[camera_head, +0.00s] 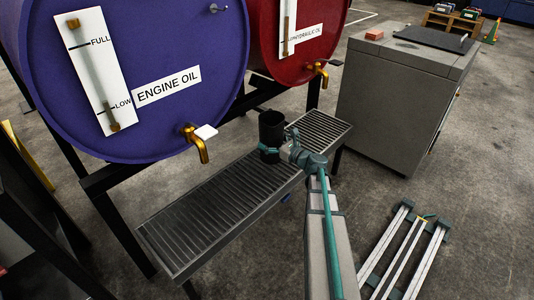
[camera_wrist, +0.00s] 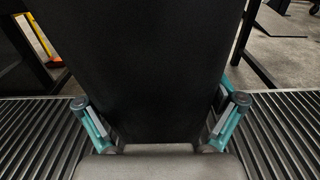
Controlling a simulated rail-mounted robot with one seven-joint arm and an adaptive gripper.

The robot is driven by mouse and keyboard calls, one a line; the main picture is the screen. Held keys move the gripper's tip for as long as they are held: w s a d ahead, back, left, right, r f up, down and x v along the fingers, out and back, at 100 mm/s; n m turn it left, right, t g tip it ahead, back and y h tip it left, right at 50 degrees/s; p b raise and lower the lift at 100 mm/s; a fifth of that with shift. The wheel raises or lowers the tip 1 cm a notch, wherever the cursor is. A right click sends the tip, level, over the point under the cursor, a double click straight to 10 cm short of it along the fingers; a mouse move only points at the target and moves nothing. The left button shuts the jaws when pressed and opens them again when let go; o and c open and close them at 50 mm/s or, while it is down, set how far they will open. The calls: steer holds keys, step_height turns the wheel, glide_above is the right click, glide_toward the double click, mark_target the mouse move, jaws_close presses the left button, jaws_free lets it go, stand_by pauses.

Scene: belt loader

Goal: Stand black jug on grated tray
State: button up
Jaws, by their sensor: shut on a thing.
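The black jug (camera_head: 271,129) is upright at the grated tray (camera_head: 215,205), over its right half and below the gap between the two drums. My gripper (camera_head: 275,152) is shut on the jug from the front. In the wrist view the jug (camera_wrist: 130,70) fills the middle, with a teal and grey finger of my gripper (camera_wrist: 160,125) on each side. The tray's slats (camera_wrist: 40,135) show on both sides of it. The jug's base is hidden behind the gripper, so I cannot tell whether it touches the slats.
A purple engine oil drum (camera_head: 130,60) with a brass tap (camera_head: 196,142) stands behind the tray's left part. A red hydraulic oil drum (camera_head: 290,50) with its tap (camera_head: 318,70) is behind right. A grey cabinet (camera_head: 390,100) stands right. Floor rails (camera_head: 405,255) lie front right.

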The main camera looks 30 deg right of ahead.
steer(key=shift+w+f+b, duration=0.3)
steer(key=shift+w+f, duration=0.5)
steer(key=shift+f, duration=0.2)
steer(key=f+b, duration=0.1)
steer(key=f, duration=0.1)
steer(key=w+f+b, duration=0.1)
steer(key=shift+f, duration=0.35)
steer(key=shift+f+b, duration=0.3)
steer(key=shift+f, duration=0.15)
steer(key=o, duration=1.1)
steer(key=shift+o, duration=0.2)
steer(key=shift+r, duration=0.25)
steer(key=p+v, duration=0.3)
steer(key=v, duration=0.9)
steer(key=shift+f, duration=0.15)
